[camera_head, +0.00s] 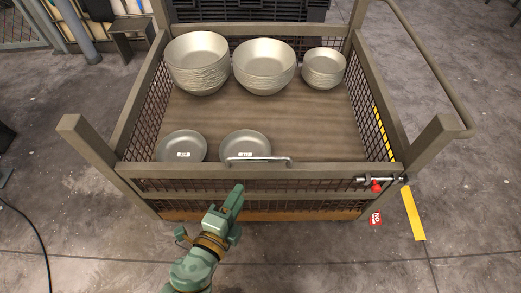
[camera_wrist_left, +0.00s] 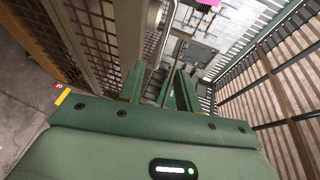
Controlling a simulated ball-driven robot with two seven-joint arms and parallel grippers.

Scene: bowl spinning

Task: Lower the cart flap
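The cart (camera_head: 85,140) has brown metal posts and mesh sides. Its front flap (camera_head: 330,171) stands upright across the near side, with a silver bar handle (camera_head: 258,161) at its top middle. A latch with a red knob (camera_head: 376,187) sits at the flap's right end. My left gripper (camera_head: 237,190) is just in front of the flap, below the handle and apart from it. In the left wrist view its two green fingers (camera_wrist_left: 157,80) are spread with a gap between them, and a silver bar (camera_wrist_left: 167,40) shows beyond them. My right gripper is out of view.
Inside the cart stand three stacks of metal bowls (camera_head: 197,62) at the back and two labelled bowls (camera_head: 245,145) close behind the flap. A curved rail (camera_head: 432,60) runs along the right side. The floor (camera_head: 90,245) in front is mostly clear.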

